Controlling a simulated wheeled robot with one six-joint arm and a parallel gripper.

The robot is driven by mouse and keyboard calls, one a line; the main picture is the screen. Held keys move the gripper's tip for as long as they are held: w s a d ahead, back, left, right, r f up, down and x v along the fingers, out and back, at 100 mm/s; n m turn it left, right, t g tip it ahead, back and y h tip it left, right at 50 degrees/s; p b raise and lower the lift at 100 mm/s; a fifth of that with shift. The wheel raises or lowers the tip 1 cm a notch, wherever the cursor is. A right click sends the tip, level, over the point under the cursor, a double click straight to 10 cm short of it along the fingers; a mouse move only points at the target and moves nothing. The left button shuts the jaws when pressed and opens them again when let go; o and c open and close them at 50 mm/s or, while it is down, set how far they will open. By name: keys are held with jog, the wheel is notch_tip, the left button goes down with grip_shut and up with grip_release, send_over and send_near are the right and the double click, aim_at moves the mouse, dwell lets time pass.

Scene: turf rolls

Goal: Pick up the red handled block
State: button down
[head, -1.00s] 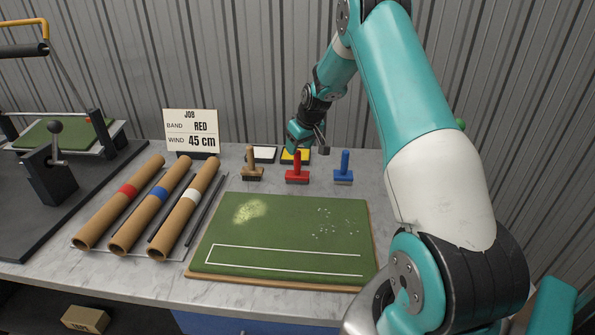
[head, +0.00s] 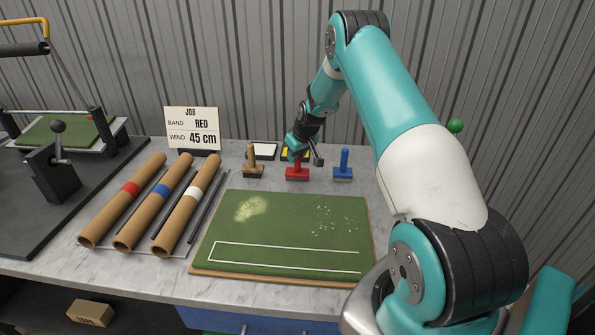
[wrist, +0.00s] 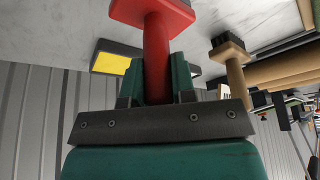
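The red handled block (head: 297,173) stands upright on the grey worktop behind the green turf mat. My gripper (head: 299,156) is at its handle, coming from behind and above. In the wrist view, the red block (wrist: 157,40) has its handle between the two teal fingers of my gripper (wrist: 157,82). The fingers lie right against both sides of the handle, with no gap showing. The block's base looks to be resting on the worktop.
A tan handled block (head: 252,163) stands to the left and a blue one (head: 343,166) to the right. The turf mat (head: 285,235) and banded tubes (head: 155,205) are in front and left.

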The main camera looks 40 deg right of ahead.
jog(key=shift+r, duration=0.2)
notch_tip(320, 180, up, 20)
jog(key=b, duration=0.3)
jog(key=shift+f+b, duration=0.15)
jog(key=shift+b, duration=0.15)
